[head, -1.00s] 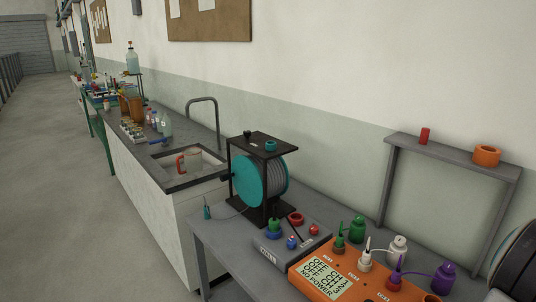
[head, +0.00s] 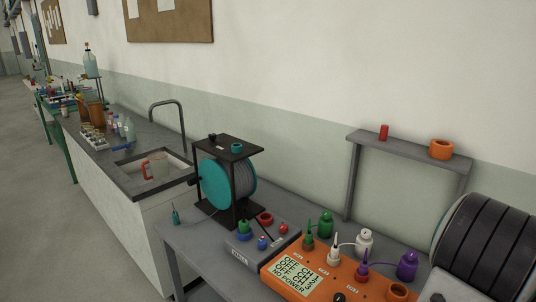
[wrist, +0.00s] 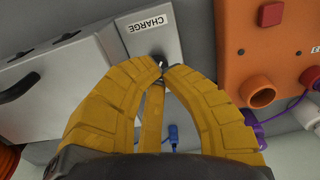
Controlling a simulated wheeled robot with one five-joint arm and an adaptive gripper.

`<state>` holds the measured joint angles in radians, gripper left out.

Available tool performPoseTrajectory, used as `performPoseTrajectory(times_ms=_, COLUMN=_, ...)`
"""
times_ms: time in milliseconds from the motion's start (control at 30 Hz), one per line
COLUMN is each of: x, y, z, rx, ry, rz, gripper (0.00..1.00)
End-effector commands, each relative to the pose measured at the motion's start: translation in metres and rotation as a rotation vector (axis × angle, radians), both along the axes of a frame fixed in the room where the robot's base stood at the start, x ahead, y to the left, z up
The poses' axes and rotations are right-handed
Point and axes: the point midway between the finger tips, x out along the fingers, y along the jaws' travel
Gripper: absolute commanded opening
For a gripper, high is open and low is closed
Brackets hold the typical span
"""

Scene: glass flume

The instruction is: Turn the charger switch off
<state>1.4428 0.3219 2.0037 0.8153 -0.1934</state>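My gripper (wrist: 164,68) has yellow fingers whose tips come together over the charger's lower edge. Whether they touch or pinch that small piece I cannot tell. My gripper does not show in the head view.
A blue plug (wrist: 173,134) shows beyond my fingers. A grey shelf (head: 407,146) stands at the back; a large black drum (head: 486,246) is at right.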

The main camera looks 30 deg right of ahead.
Motion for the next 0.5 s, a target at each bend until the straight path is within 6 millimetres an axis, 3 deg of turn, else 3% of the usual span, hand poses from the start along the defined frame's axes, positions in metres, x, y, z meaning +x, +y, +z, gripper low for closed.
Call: performPoseTrajectory(times_ms=500, x=-0.001, y=0.000, z=-0.041, rx=0.002, ry=0.001, rz=-0.001, gripper=0.00)
